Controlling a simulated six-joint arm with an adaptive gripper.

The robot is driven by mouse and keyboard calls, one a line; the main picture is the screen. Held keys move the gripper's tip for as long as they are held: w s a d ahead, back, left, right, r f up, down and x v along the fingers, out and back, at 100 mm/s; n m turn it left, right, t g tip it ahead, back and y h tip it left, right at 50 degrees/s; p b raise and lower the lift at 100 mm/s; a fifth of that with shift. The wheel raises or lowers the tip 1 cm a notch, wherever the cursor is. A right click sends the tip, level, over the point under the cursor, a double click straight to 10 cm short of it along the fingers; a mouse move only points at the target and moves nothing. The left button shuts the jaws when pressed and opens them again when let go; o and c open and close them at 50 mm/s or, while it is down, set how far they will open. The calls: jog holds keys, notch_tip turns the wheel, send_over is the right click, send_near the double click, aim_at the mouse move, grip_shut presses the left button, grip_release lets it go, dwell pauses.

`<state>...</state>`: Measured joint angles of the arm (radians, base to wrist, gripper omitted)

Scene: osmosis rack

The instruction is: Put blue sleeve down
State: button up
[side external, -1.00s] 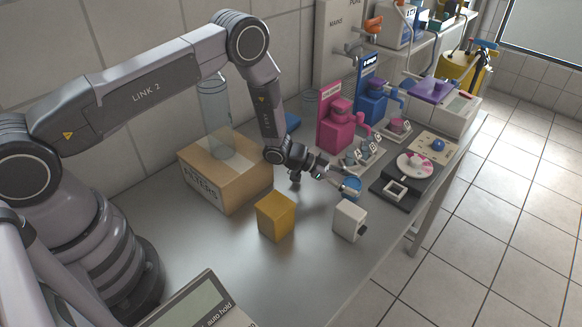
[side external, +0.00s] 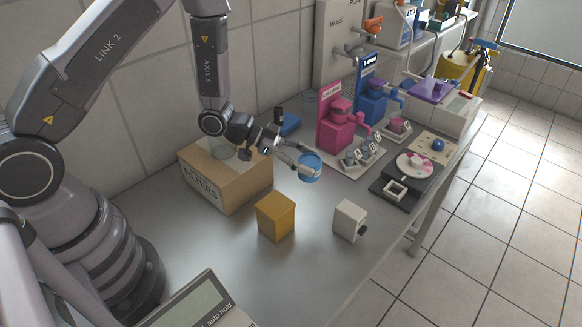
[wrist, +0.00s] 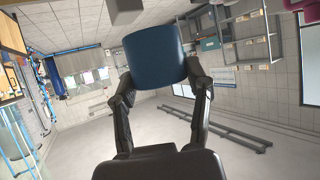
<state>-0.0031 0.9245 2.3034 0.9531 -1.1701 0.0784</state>
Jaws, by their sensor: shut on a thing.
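The blue sleeve (side external: 311,168) is a short blue cylinder with a pale inside. My gripper (side external: 304,163) is shut on it and holds it above the table, right of the cardboard box. In the wrist view the sleeve (wrist: 155,55) sits between the two fingertips of my gripper (wrist: 158,82), with a finger against each side. The steel table top (side external: 330,270) below it is bare around that place.
A cardboard box (side external: 205,192) stands at the left by the wall. A yellow block (side external: 276,217) and a white block (side external: 349,221) stand in front. A pink dispenser (side external: 338,125), a blue dispenser (side external: 372,90) and a black device (side external: 395,192) stand further right.

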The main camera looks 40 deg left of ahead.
jog(key=s+d+f+m+g, duration=0.1)
jog(key=s+d+f, duration=0.1)
jog(key=s, duration=0.3)
jog(key=s+d+f+m+g+h, duration=0.1)
jog(key=s+d+f+m+g, duration=0.1)
jog(key=s+d, duration=0.2)
jog(key=s+d+f+m+g+h, duration=0.1)
jog(key=s+d+f, duration=0.1)
jog(key=s, duration=0.5)
jog(key=shift+s+d+f+g, duration=0.15)
jog(key=shift+s+d+f, duration=0.05)
jog(key=shift+d, duration=0.25)
jog(key=shift+s+d+f+g, duration=0.15)
jog(key=shift+d, duration=0.25)
jog(key=shift+m, duration=0.4)
jog(key=f, duration=0.2)
jog(key=s+f, duration=0.1)
jog(key=f, duration=0.1)
jog(key=shift+s+d+f, duration=0.1)
jog(key=shift+s+d, duration=0.05)
jog(key=shift+d, duration=0.05)
jog(key=shift+f, duration=0.6)
jog(key=shift+f, duration=0.1)
jog(key=o, duration=0.9)
jog(key=shift+o, duration=0.2)
jog(key=shift+a+r, duration=0.2)
jog(key=shift+a, duration=0.05)
jog(key=shift+v, duration=3.5)
